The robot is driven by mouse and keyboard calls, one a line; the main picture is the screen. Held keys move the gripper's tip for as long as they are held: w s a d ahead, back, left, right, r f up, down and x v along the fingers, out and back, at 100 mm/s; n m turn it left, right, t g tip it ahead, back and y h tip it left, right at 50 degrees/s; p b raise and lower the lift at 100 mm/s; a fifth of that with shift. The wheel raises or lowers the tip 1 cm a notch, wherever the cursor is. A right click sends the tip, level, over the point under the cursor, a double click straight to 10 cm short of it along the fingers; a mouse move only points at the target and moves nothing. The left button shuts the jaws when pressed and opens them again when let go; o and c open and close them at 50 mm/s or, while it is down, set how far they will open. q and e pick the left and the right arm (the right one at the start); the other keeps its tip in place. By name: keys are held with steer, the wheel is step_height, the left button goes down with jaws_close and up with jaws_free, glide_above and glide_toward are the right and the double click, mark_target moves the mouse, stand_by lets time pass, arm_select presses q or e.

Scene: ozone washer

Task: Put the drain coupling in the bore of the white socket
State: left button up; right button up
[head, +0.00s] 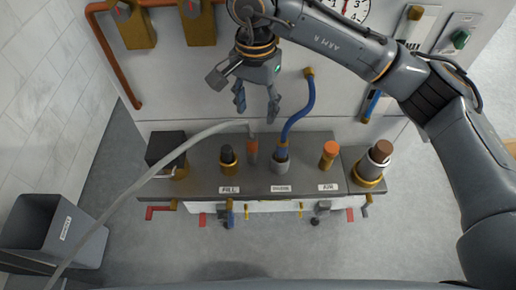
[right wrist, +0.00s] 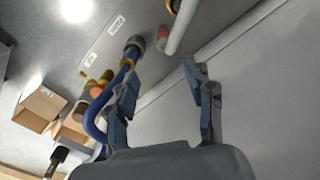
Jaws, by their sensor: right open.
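The coupling on the blue hose (head: 281,150), which I take for the drain coupling, stands upright at a pale grey-white socket (head: 281,167) behind the middle label. Its lower end is hidden, and I cannot tell how deep it sits. The coupling also shows in the right wrist view (right wrist: 134,47). My right gripper (head: 256,113) is open and empty, with its fingers pointing down above and behind the bench top, apart from the coupling. Its two fingers also show in the right wrist view (right wrist: 160,78). My left gripper is not in view.
A grey hose (head: 165,165) arcs to a red-brown coupling (head: 252,152) close left of the blue one. A black-topped fitting (head: 227,158), an orange-topped fitting (head: 328,153) and a large brown-topped one (head: 375,163) stand on the bench (head: 205,180). A grey bin (head: 55,232) stands at left.

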mark_target(252, 144)
step_height(252, 144, down, 7)
steer(key=shift+a+f+p, duration=0.1)
steer(key=shift+f+p, duration=0.05)
steer(key=shift+p, duration=0.4)
steer(key=shift+a+f, duration=0.1)
steer(key=shift+f, duration=0.45)
steer(key=f, duration=0.1)
steer(key=f+p, duration=0.1)
steer(key=f, duration=0.1)
steer(key=f+p, duration=0.1)
steer(key=shift+a+f, duration=0.15)
steer(key=shift+a, duration=0.15)
steer(key=shift+f, duration=0.3)
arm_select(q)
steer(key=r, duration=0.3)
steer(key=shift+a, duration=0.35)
arm_select(e)
steer(key=shift+w, duration=0.1)
jaws_close()
